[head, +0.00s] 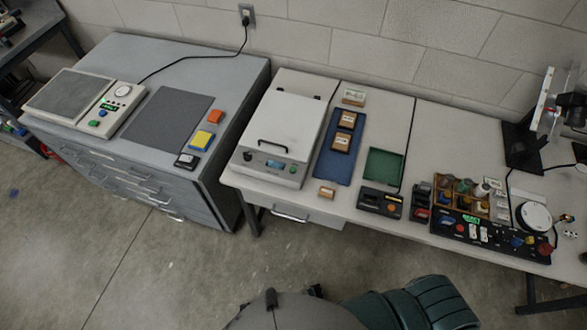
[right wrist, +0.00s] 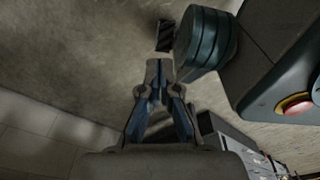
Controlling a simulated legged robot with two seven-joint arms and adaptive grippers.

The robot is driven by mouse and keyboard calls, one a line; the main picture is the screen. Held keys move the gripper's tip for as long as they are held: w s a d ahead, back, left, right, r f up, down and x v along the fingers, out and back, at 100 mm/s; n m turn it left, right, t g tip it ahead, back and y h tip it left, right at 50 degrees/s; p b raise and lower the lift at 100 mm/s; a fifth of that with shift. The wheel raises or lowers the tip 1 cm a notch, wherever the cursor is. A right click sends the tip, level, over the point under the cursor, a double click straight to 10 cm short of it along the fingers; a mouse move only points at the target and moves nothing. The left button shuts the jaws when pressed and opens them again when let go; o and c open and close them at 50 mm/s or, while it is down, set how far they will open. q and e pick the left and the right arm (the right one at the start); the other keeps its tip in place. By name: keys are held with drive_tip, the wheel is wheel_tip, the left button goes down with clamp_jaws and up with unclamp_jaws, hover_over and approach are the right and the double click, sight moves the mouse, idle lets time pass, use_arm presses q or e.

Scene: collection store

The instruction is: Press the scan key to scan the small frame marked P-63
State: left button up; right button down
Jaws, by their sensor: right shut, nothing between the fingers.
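A white flatbed scanner (head: 285,125) stands on the pale bench with its handled lid down. Its front panel (head: 268,166) has a dark knob, a small blue display and small controls; I cannot tell which is the scan key. Two small wooden frames (head: 347,120) (head: 341,142) lie on a blue mat (head: 329,170) to its right. Another small wooden piece (head: 327,193) lies at the bench's front edge. No marking P-63 is readable, and under the lid is hidden. My right gripper (right wrist: 155,67) is shut and empty over the floor in the right wrist view. My left gripper is not in view.
A green tray (head: 384,165) looks empty, behind a black device (head: 381,202) with an orange button. A black control panel (head: 485,235) and a compartment box (head: 462,197) stand further right. A grey drawer cabinet (head: 170,180) carries a scale-like device (head: 84,99).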

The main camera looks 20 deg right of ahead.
idle(0.8)
drive_tip(key=w+a+r+n+t+y+p, duration=0.1)
drive_tip(key=w+r+n+t+p, duration=0.15)
drive_tip(key=w+r, duration=0.8)
drive_tip(key=w+a+r+n+t+p, duration=0.1)
drive_tip(key=w+a+r+n+p, duration=0.2)
drive_tip(key=w+r, duration=0.75)
drive_tip(key=w+a+r+n+t+y+p, duration=0.1)
drive_tip(key=w+a+r+n+p, duration=0.15)
drive_tip(key=w+r+n, duration=0.6)
drive_tip(key=w+a+r+n+t+y+p, duration=0.1)
drive_tip(key=w+a+r+p, duration=0.3)
drive_tip(key=r, duration=0.9)
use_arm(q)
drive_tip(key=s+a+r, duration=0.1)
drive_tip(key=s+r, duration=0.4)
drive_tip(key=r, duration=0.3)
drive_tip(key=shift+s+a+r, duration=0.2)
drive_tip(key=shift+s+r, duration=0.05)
use_arm(e)
drive_tip(key=w+d+r+n+t+y, duration=0.1)
drive_tip(key=w+d+r+n, duration=0.2)
drive_tip(key=w+r+n, duration=1)
drive_tip(key=w+n, duration=0.1)
drive_tip(key=n, duration=0.2)
drive_tip(key=shift+d+y, duration=0.15)
drive_tip(key=shift+y, duration=0.25)
